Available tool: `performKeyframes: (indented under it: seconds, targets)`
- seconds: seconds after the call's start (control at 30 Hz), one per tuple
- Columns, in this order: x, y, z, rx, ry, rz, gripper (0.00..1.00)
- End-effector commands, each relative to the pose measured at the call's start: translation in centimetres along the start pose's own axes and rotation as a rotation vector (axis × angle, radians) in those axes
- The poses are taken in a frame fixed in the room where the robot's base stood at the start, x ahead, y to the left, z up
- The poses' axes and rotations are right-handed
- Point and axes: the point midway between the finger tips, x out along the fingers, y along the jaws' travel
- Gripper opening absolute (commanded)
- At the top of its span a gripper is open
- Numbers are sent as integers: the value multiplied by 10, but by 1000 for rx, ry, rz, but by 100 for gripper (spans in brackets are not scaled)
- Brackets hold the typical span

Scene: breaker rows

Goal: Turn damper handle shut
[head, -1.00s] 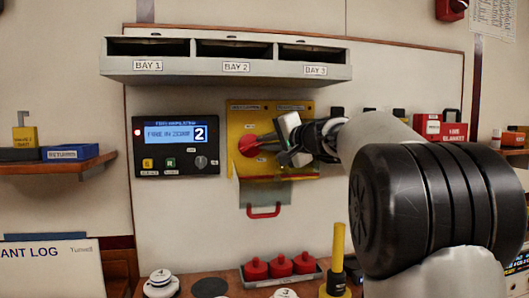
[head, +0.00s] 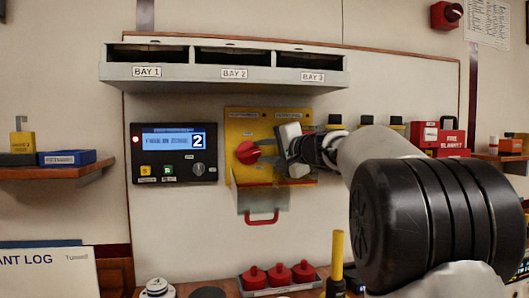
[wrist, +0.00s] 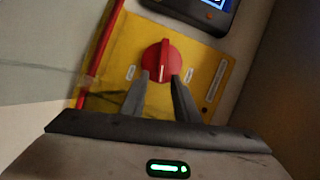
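The red damper handle (head: 247,152) is a round knob with a raised ridge on the yellow panel (head: 237,128). It also shows in the wrist view (wrist: 162,60), its ridge running up and down there with a pale line near the lower end. In the head view the ridge points right, toward my gripper (head: 283,151). My gripper is open in the wrist view (wrist: 160,82), its two fingers apart at the lower edge of the knob. I cannot tell whether they touch it. The panel's labels are too blurred to read.
A clear flap with a red pull (head: 262,218) hangs below the panel. A control box with a lit screen (head: 172,138) is left of it. A grey bay shelf (head: 225,70) juts out above. Red-topped pieces (head: 279,276) stand in a tray below.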

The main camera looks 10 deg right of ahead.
Motion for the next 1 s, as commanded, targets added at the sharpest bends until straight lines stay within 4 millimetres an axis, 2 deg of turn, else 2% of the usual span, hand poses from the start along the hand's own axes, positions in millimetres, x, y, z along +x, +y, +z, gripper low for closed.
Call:
performKeyframes:
  seconds: [0.23,0.37,0.47,0.8,1.0]
  targets:
    - [-2,0,0,0,1,0,28]
    - [-14,-1,-1,0,3,0,28]
    - [-33,-2,-1,0,3,-1,28]
    - [-117,-1,-1,-1,4,-1,28]
    - [-155,-1,-1,0,3,0,28]
